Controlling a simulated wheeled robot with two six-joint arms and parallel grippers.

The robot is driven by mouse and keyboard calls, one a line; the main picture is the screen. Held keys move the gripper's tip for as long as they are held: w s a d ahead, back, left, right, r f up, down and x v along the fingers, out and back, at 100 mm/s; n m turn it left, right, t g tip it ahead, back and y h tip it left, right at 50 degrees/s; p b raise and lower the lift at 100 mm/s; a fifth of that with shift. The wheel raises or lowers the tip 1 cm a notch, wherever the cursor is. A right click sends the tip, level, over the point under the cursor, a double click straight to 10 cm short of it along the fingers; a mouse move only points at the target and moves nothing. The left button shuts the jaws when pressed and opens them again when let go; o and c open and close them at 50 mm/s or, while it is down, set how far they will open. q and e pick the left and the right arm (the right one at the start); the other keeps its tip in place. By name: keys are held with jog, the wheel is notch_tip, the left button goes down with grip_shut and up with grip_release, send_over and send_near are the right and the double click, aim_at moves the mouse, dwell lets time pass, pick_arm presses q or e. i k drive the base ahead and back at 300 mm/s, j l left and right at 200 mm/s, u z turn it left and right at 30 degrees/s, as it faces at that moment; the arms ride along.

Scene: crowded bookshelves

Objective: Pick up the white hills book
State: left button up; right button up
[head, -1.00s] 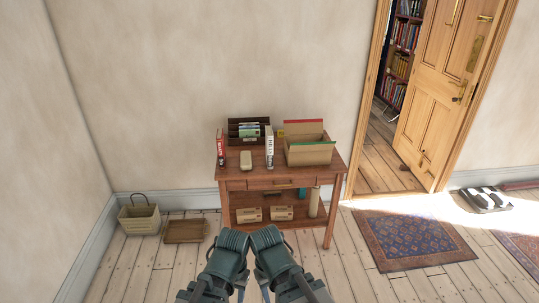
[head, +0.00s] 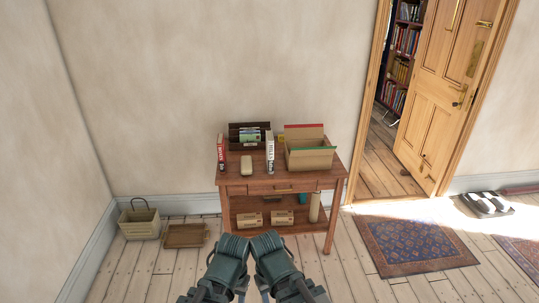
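The white hills book (head: 270,153) stands upright on the wooden table (head: 258,180), its white spine with dark lettering facing me. It is between a small beige box and an open cardboard box. My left gripper (head: 241,296) and my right gripper (head: 265,296) are low at the bottom middle, in front of the table and well short of the book. Their fingers point down and run to the picture's edge, so I cannot tell whether they are open or shut. No book shows in either.
An open cardboard box (head: 310,158) is right of the book. A beige box (head: 246,164), a red book (head: 221,153) and a dark organizer (head: 237,135) are left and behind. A basket (head: 139,222) stands on the floor left. The doorway is right; floor before the table is clear.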

aim_at(270, 139)
jog(key=i+j, duration=0.1)
jog(key=i, duration=0.45)
jog(key=i+j, duration=0.15)
jog(key=i, duration=0.4)
jog(key=i+j, duration=0.1)
jog(key=i, duration=0.45)
jog(key=i+j, duration=0.15)
jog(key=i, duration=0.4)
jog(key=l+z, duration=0.05)
